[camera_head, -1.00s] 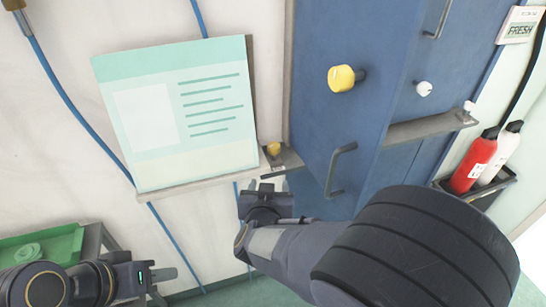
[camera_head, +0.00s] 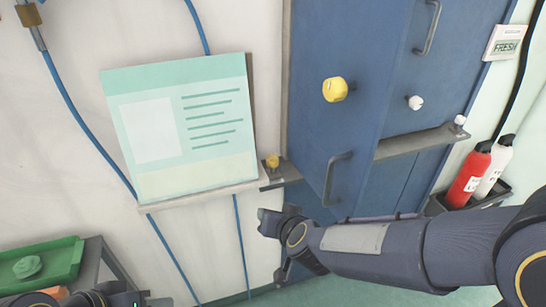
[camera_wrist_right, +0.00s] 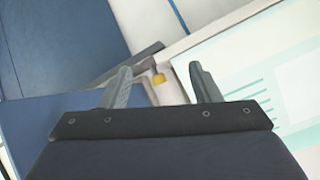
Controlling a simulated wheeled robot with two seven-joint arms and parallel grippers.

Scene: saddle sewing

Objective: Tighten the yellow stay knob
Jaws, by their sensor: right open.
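A small yellow knob (camera_head: 272,161) sits on a grey metal stay bracket (camera_head: 280,174) at the lower edge of the blue door, beside the mint panel. A bigger yellow knob (camera_head: 335,90) sits on the door's face. My right gripper (camera_head: 268,222) is below the small knob, apart from it. In the right wrist view my right gripper (camera_wrist_right: 160,68) is open and empty; the small knob (camera_wrist_right: 158,79) shows between its fingers, farther off. My left gripper (camera_head: 138,300) is mostly cut off at the lower left edge, and its jaws cannot be made out.
A mint panel (camera_head: 180,125) stands on a ledge to the left. A green tray (camera_head: 40,265) is at lower left. Red (camera_head: 468,180) and white bottles stand at right.

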